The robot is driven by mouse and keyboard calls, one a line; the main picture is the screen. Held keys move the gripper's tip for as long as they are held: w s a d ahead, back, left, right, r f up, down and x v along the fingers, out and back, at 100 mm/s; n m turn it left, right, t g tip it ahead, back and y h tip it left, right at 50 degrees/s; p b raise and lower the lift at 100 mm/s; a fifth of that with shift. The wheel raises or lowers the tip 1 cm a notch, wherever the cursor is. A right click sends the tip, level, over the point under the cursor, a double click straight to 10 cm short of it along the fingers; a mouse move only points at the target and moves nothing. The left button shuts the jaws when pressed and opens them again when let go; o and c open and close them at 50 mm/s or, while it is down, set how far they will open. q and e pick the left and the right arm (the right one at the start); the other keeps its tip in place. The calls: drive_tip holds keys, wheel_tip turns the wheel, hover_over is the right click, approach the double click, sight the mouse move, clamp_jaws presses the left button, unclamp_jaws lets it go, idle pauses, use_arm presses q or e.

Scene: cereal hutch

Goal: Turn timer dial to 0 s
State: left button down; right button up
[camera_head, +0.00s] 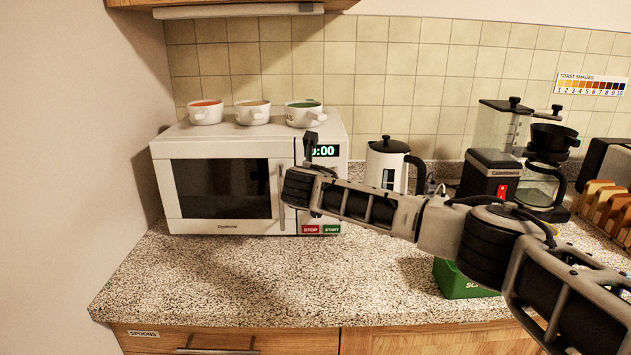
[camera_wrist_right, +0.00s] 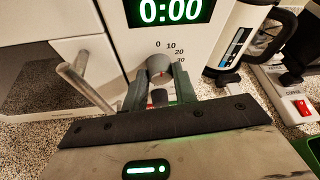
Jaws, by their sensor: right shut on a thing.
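The microwave (camera_head: 165,185) stands at the left of the counter; its green display (camera_head: 327,151) reads 0:00, and it also shows in the wrist view (camera_wrist_right: 168,11). The round grey timer dial (camera_wrist_right: 158,66) is on the panel below the display, with marks 0, 10, 20 and 30 around it. A small red mark shows on its face; where it points is hard to tell. My right gripper (camera_wrist_right: 160,88) is shut on the dial, one finger on each side. In the head view my right arm hides the dial. My left gripper is out of view.
The microwave door handle (camera_wrist_right: 85,88) juts out left of my right gripper. Red STOP (camera_head: 311,229) and green START (camera_head: 331,229) buttons sit below. Three mugs (camera_head: 253,112) stand on top. A white kettle (camera_head: 385,165) stands close on the right. The front left counter is clear.

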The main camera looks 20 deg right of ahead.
drive_tip(key=shift+f, duration=0.15)
drive_tip(key=o, duration=1)
drive_tip(key=shift+c, duration=0.2)
drive_tip(key=b+v, duration=0.2)
drive_tip(key=v, duration=1.4)
